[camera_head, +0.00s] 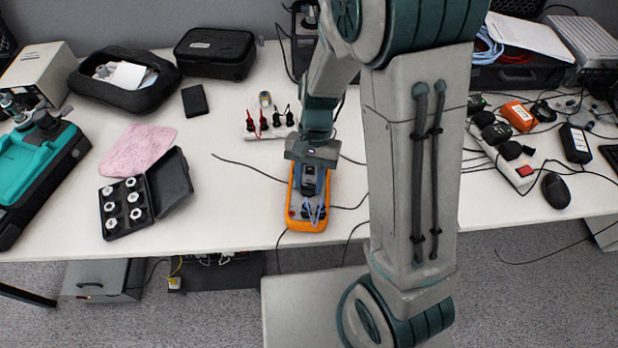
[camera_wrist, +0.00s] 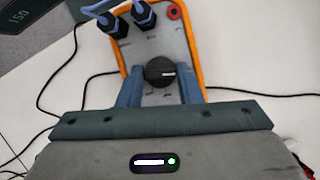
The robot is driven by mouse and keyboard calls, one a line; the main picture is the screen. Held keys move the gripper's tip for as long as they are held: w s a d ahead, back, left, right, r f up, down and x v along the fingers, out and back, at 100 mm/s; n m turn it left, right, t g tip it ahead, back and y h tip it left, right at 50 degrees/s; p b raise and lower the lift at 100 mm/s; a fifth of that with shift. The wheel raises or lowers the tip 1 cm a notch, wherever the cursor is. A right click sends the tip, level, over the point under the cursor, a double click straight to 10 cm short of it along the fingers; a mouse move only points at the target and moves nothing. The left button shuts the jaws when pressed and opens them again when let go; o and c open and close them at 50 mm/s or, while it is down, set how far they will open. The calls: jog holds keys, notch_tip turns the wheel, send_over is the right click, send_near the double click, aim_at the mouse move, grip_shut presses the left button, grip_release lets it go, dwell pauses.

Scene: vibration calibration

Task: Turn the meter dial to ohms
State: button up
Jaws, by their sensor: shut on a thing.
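The orange-edged meter (camera_head: 306,222) lies near the table's front edge, below my wrist in the head view. The wrist view shows its grey face and orange rim (camera_wrist: 190,50). The round black dial (camera_wrist: 160,71) has a light mark on its right side; the labels around it are too small to read. My gripper (camera_wrist: 160,82) reaches down over the meter, with one finger at each side of the dial, shut on it. Two black plugs with blue leads (camera_wrist: 130,20) sit in the meter's face beside a red socket (camera_wrist: 174,11). My wrist hides part of the meter in the head view.
An open black case of metal pieces (camera_head: 124,207) and a pink cloth (camera_head: 138,150) lie to the left. Red and black probes (camera_head: 263,121) stand behind the meter. Thin black cables cross the table beside it. A power strip (camera_head: 515,172) and mouse (camera_head: 556,190) lie right.

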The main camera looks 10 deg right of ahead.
jog(key=m+y, duration=0.1)
jog(key=m, duration=0.2)
jog(key=shift+d+m+t+p, duration=0.15)
jog(key=shift+m+t+p, duration=0.15)
jog(key=shift+s+m+t+y, duration=0.1)
jog(key=shift+m+t+y, duration=0.6)
jog(key=shift+m, duration=1.3)
jog(key=o, duration=1)
jog(key=shift+c, duration=0.2)
jog(key=p+v, duration=0.2)
jog(key=v, duration=1.2)
